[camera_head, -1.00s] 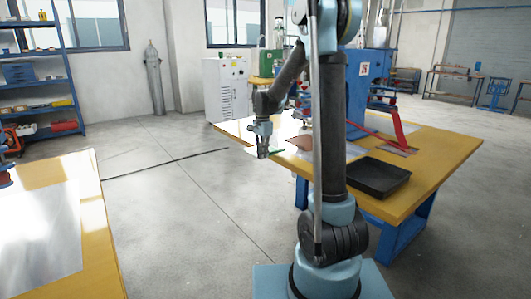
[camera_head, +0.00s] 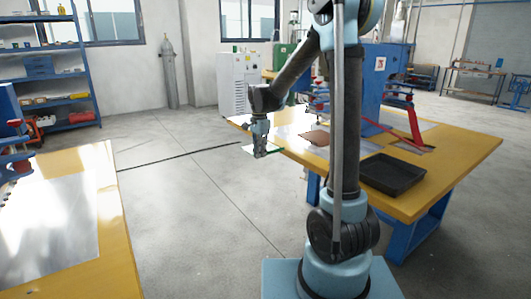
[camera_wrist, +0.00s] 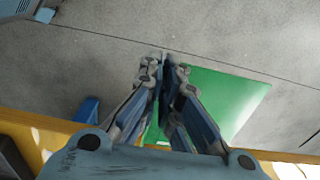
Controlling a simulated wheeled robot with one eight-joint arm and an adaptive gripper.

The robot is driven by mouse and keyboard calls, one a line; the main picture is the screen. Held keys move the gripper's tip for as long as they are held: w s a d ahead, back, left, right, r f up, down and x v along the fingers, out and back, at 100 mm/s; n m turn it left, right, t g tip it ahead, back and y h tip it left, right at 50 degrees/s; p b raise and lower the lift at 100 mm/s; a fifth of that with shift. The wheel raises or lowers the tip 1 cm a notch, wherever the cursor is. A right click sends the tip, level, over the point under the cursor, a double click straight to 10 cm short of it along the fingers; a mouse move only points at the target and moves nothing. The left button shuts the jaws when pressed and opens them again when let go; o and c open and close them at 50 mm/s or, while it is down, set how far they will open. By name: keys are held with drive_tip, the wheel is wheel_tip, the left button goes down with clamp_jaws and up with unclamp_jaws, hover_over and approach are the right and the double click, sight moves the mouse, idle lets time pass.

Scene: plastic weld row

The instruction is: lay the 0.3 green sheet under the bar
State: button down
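My gripper (camera_head: 260,152) hangs at the near left edge of the right-hand table, in front of bare floor. In the wrist view its fingers (camera_wrist: 168,64) are close together and shut on the green sheet (camera_wrist: 228,100). The flat sheet spreads to the right of the fingers. In the head view only a thin green edge of the sheet (camera_head: 276,149) shows clearly, beside the fingertips. A blue machine with a slanting red lever (camera_head: 412,122) stands on the right-hand table. I cannot tell which part is the bar.
The right-hand table (camera_head: 440,170) carries a black tray (camera_head: 392,173) and a brown sheet (camera_head: 317,138). At left, another yellow table (camera_head: 118,240) holds a shiny pale sheet (camera_head: 50,230); a blue machine is partly cut off there. Open floor (camera_head: 190,210) lies between the tables.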

drive_tip(key=s+a, duration=0.4)
drive_tip(key=a, duration=0.2)
drive_tip(key=shift+s+a, duration=0.2)
drive_tip(key=shift+a, duration=0.05)
idle(0.5)
